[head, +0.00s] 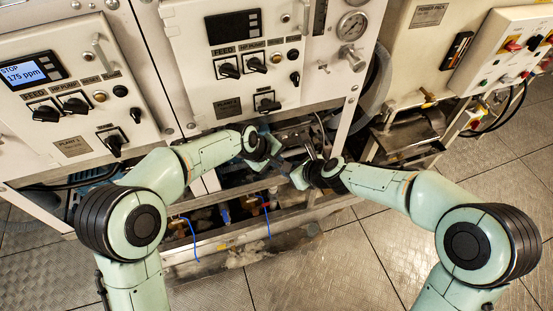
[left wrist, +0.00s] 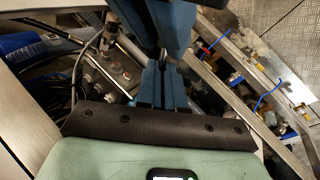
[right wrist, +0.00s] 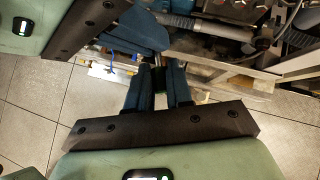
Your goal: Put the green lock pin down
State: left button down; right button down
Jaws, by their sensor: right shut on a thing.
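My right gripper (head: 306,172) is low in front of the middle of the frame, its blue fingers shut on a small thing. In the right wrist view, this held thing, the green lock pin (right wrist: 158,78), is a small dark piece between the fingers; its colour and ends are hard to make out. My left gripper (head: 281,160) is just left of the right one, close to it. In the left wrist view, blue fingers overlap around a narrow gap, and whether the left gripper is open or holds anything is unclear.
White control panels (head: 240,60) with knobs stand behind the grippers. Below is a metal frame rail (head: 225,240) with blue cables and fittings. A pressure gauge (head: 352,24) is at upper right. The tiled floor (head: 340,270) in front is clear between my arms.

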jog(key=c, duration=0.9)
grip_release()
jog(key=shift+c, duration=0.2)
